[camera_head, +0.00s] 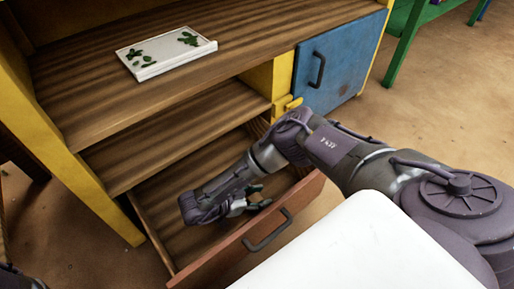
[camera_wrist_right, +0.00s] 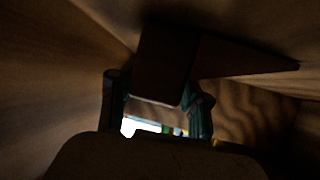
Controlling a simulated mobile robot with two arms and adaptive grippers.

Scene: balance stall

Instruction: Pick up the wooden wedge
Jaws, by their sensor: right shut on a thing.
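The wooden wedge (camera_wrist_right: 165,63) shows dark and dim in the right wrist view, with a blocky near end and a part tapering to the right. My right gripper (camera_head: 258,199) reaches down into the open drawer (camera_head: 232,250) in the head view. In the wrist view its two fingers (camera_wrist_right: 157,102) are on either side of the wedge's near end, shut on it. In the head view I cannot make out the wedge; it is hidden or too small by the gripper. My left gripper does not show.
The drawer's red-brown front and dark handle (camera_head: 267,232) are close to my right arm. A white tray with green pieces (camera_head: 165,52) lies on the wooden shelf above. A blue cabinet door (camera_head: 335,65) is at the right. Bare sandy floor (camera_head: 440,100) lies beyond.

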